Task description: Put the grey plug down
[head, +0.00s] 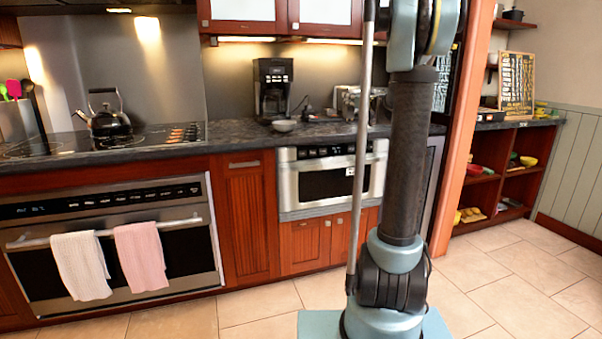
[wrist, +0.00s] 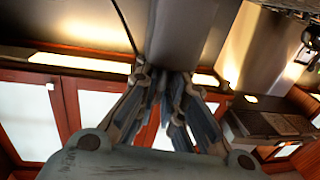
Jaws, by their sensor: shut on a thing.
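My gripper (wrist: 178,82) shows in the wrist view, its dark jointed fingers drawn together in the middle of the picture. A smooth grey shape (wrist: 190,30), which looks like the grey plug, rises from the fingertips to the top edge and covers part of the lit strip behind. The gripper is shut on it. Its far end is outside the picture. In the head view my arm runs up out of the frame, so neither the gripper nor the plug shows there.
The dark counter (head: 230,138) holds a coffee maker (head: 273,90), a small bowl (head: 284,125) and a kettle (head: 104,118). A microwave drawer (head: 330,178) sits below it, shut. Cabinets (head: 243,14) hang above. Tiled floor (head: 510,262) is clear at the right.

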